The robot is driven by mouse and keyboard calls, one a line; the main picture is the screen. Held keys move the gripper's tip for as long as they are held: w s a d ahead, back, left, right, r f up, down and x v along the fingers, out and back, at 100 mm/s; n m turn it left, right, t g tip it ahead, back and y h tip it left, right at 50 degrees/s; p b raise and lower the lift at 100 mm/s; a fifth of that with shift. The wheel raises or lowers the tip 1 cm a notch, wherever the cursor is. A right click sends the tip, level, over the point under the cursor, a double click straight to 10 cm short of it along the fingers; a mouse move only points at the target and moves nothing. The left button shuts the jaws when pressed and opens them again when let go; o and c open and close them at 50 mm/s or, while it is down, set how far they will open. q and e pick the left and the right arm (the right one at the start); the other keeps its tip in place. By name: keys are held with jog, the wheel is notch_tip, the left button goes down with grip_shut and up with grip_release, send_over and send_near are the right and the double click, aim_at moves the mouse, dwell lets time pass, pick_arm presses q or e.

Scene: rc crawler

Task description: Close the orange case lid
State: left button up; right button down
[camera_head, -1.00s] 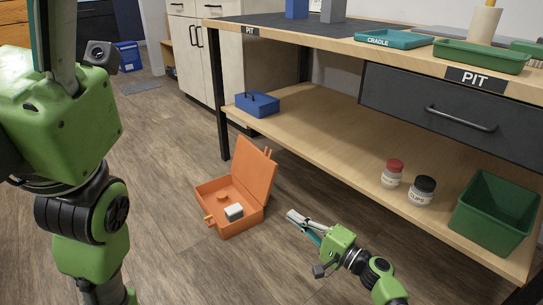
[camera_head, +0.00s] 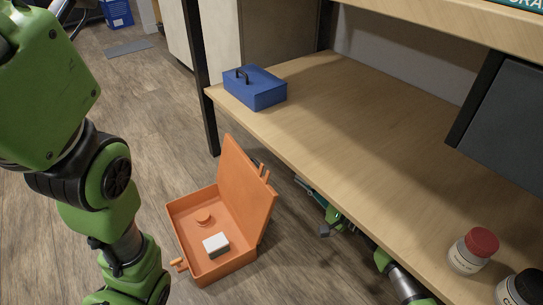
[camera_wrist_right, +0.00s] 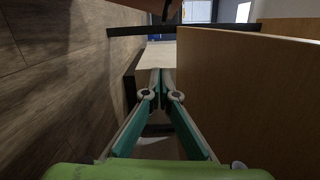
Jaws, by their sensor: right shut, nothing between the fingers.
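The orange case (camera_head: 190,245) stands open on the floor left of the bench. Its orange lid (camera_head: 245,195) stands up along the right side of the tray, leaning slightly outward. A white block (camera_head: 216,244) and a small round orange piece (camera_head: 204,218) lie inside. My right gripper (camera_head: 303,186) is low behind the lid's outer side, partly hidden by the shelf edge; I cannot tell whether it touches the lid. In the right wrist view its fingers (camera_wrist_right: 161,78) are together and empty.
The bench's lower wooden shelf (camera_head: 330,130) overhangs my right arm closely. A blue toolbox (camera_head: 255,87) sits on it, with a red-capped jar (camera_head: 473,251) and a black-capped jar (camera_head: 521,289) at the right. Open floor (camera_head: 140,90) lies left of the case.

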aim_at(248, 181)
jog(key=w+a+b, duration=0.5)
jog(key=a, duration=0.5)
jog(key=shift+r, duration=0.45)
jog(key=shift+s, duration=0.15)
